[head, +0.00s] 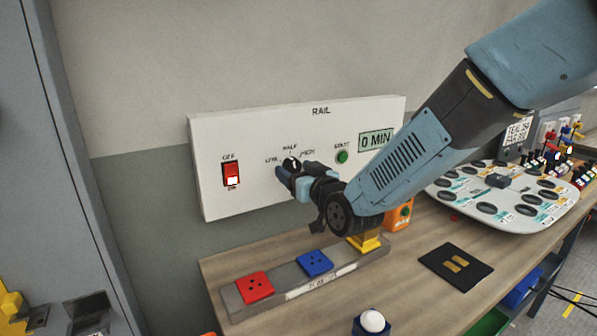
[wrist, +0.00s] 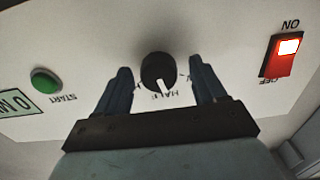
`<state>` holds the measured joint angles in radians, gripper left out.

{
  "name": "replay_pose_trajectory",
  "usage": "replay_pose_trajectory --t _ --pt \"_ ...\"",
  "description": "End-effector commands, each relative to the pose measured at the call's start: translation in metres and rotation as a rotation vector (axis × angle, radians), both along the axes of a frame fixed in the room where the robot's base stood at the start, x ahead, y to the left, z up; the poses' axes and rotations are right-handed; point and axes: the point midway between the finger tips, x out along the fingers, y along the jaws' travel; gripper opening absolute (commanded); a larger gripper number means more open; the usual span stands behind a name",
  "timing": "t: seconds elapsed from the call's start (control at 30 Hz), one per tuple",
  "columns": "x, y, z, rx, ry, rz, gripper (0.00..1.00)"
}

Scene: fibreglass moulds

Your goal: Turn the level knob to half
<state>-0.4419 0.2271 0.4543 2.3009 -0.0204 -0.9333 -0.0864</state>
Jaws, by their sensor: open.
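The level knob (wrist: 157,72) is a black round knob with a white pointer line, on the white RAIL panel (head: 260,125). In the wrist view, which shows the panel upside down, the pointer lies toward the HALF label. The label is partly hidden, so exact alignment is hard to tell. In the head view the knob (head: 291,164) shows under LOW, HALF and HIGH lettering, partly covered by my gripper. My gripper (wrist: 157,88) is open, with one finger on each side of the knob and visible gaps between. It also shows in the head view (head: 287,175).
A red rocker switch (head: 230,174) is left of the knob; a green START button (head: 342,157) and a "0 MIN" display (head: 376,140) are right. Below, a bench rail (head: 300,282) bears red (head: 254,287) and blue (head: 315,263) blocks.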

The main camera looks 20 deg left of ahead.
Motion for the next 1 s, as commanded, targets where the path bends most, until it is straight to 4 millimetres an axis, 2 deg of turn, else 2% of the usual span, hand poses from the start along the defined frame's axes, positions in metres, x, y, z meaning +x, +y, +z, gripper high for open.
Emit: replay_pose_trajectory --t 0.17,0.77,1.0 --pt "0.0028 -0.0029 0.0 0.0 0.0 -0.006 0.7" --pt "0.004 -0.0046 -0.0001 0.0 0.0 -0.009 0.14" --pt "0.0041 -0.0046 -0.0002 0.051 0.065 -0.009 0.14"
